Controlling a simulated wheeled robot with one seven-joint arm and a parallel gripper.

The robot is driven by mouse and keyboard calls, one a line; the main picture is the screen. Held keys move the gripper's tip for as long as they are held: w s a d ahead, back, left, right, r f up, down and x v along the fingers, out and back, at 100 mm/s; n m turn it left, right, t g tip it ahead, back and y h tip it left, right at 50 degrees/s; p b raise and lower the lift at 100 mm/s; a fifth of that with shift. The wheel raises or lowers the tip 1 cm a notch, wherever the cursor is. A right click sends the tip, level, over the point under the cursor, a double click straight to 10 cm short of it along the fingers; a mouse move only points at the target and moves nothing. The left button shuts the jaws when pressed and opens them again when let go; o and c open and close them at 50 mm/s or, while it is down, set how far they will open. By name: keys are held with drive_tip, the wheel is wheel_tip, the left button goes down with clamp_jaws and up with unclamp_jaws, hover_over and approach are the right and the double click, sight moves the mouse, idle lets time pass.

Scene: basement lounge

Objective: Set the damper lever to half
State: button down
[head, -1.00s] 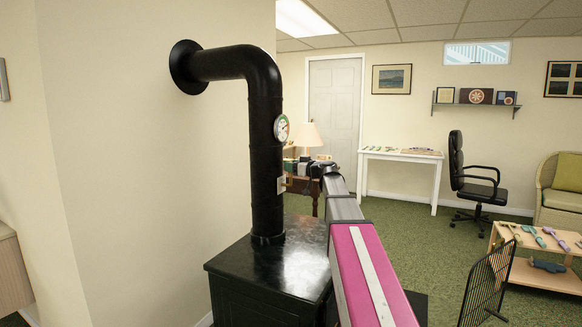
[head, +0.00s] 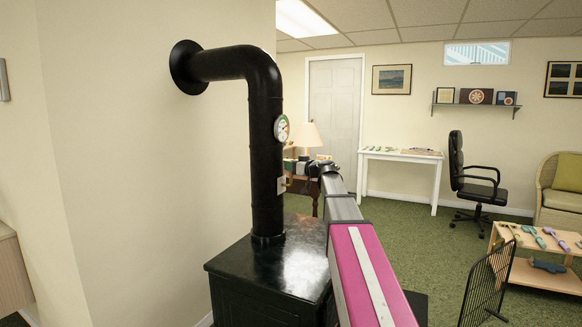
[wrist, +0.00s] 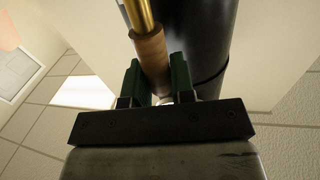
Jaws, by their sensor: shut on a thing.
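The damper lever (wrist: 150,48) shows in the wrist view as a brass rod with a turned wooden grip. It lies alongside the black stovepipe (wrist: 205,40). My gripper (wrist: 160,84) has its green-padded fingers on both sides of the wooden grip and is shut on it. In the head view the stovepipe (head: 266,110) rises from the stove and bends into the wall. A small pale plate (head: 281,186) sits on its right side. My gripper is just right of the pipe there, small and partly hidden by my arm. The lever's exact angle cannot be read.
A round gauge (head: 281,128) sits on the pipe above the plate. The black stove (head: 272,262) stands below. A lamp (head: 307,138) is behind my gripper. A black mesh screen (head: 487,285) and a low wooden table (head: 545,276) stand at the right.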

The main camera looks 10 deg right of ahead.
drive_tip(key=w+d+f+m+g, duration=0.1)
drive_tip(key=w+d+f+m, duration=0.1)
drive_tip(key=m, duration=0.5)
drive_tip(key=shift+w+d+f+m+g, duration=0.3)
drive_tip(key=shift+w+d, duration=0.35)
drive_tip(key=shift+w, duration=0.55)
drive_tip(key=c, duration=1)
unclamp_jaws()
drive_tip(key=v, duration=1.1)
drive_tip(key=shift+a+r, duration=0.15)
drive_tip(key=shift+r, duration=0.1)
